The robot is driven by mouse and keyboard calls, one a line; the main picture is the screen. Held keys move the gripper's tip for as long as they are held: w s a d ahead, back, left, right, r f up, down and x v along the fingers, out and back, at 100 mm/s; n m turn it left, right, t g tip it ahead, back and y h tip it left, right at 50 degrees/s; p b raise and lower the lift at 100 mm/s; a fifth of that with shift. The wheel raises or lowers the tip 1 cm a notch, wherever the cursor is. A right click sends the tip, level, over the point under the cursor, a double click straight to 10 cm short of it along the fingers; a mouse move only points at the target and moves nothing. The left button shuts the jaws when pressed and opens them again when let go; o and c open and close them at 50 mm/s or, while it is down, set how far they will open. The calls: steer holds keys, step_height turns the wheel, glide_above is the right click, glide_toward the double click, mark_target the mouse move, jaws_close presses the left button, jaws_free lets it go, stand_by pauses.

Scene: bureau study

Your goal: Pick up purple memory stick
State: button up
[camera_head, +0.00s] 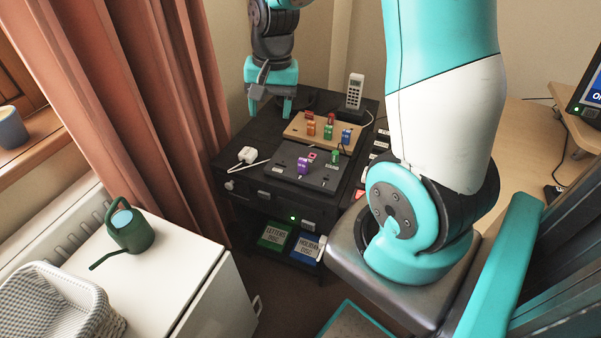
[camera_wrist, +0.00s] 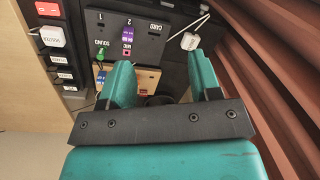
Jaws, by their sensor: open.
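The purple memory stick (camera_head: 303,166) stands in the dark panel (camera_head: 322,180) on top of the black cabinet. In the wrist view the purple stick (camera_wrist: 128,34) shows near the top, beyond my fingers and left of the middle, by a "2" mark. My gripper (camera_head: 270,110) is open above the back left of the cabinet, behind and left of the stick and apart from it.
A green stick (camera_head: 335,157) stands in the same panel. Behind it, a wooden board (camera_head: 296,129) holds several coloured sticks. A white adapter (camera_head: 247,154) with a cable lies left of the panel. A cordless phone (camera_head: 355,91) stands at the back right. Curtains (camera_head: 150,80) hang close on the left.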

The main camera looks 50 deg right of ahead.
mark_target(303, 159)
steer(key=d+f+m+h, duration=0.1)
steer(key=d+f+m, duration=0.5)
steer(key=d, duration=0.4)
steer(key=shift+n+g, duration=0.4)
steer(key=shift+n, duration=0.1)
steer(key=f, duration=0.4)
steer(key=f+b, duration=0.1)
steer(key=f, duration=0.7)
steer(key=shift+s, duration=0.25)
steer(key=shift+w+a+f, duration=0.1)
steer(key=shift+f, duration=2.85)
steer(key=c, duration=1)
steer(key=shift+o, duration=0.2)
